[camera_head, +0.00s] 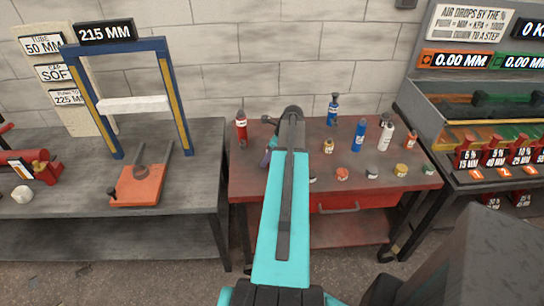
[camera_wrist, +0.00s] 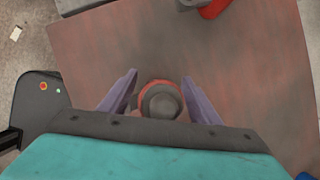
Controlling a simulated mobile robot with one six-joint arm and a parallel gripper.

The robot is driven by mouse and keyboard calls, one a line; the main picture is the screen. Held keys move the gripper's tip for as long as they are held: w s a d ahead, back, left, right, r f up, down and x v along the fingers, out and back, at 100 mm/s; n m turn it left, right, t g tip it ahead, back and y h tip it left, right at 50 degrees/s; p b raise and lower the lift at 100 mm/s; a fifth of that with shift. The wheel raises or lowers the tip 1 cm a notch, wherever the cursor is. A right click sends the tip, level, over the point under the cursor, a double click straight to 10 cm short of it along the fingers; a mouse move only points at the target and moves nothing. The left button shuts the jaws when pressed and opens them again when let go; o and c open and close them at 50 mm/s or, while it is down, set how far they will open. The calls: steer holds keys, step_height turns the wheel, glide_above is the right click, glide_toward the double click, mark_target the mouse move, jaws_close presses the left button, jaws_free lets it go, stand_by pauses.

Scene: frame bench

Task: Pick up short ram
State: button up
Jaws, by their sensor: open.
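In the wrist view, a round upright thing with a grey top and a red body (camera_wrist: 160,99) lies between the two purple fingers of my gripper (camera_wrist: 160,88). The fingers stand apart on either side of it, and I see no clear contact. It may be the short ram; no label shows from above. In the head view my gripper (camera_head: 268,153) is over the left part of the red bench, mostly behind my turquoise arm. The thing between the fingers is hidden there. A red ram-like cylinder (camera_head: 241,128) stands at the bench's back left.
The red bench (camera_head: 255,183) also holds blue and white bottles (camera_head: 358,135) (camera_head: 385,137) and several small pots and caps along its right half. A blue press frame (camera_head: 78,100) stands on the grey bench to the left. A rack (camera_head: 470,99) stands at right.

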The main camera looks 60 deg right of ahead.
steer(key=shift+c, duration=0.5)
jaws_close()
